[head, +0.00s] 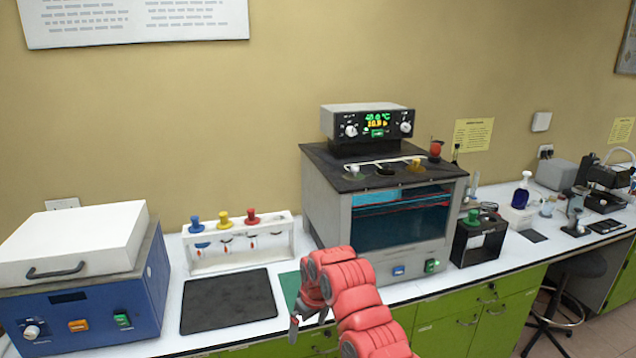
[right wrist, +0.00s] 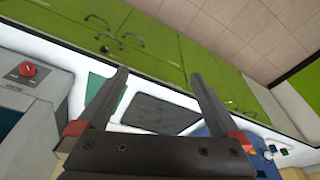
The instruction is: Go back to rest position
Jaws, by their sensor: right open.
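My right arm, in red, reaches in from the bottom of the head view, in front of the bench and the grey bath machine (head: 378,200). My right gripper (head: 294,328) points down near the bench's front edge and is partly cut off from clear sight by the arm. In the right wrist view, the two dark fingers of the right gripper (right wrist: 158,74) are spread apart with nothing between them. My left gripper is not in view.
A blue box with a white lid (head: 82,270) stands at the left. A white rack (head: 238,248) holds coloured-top items behind a black mat (head: 229,300). A black stand (head: 479,238) is right of the machine. Green cabinets (head: 470,328) lie below.

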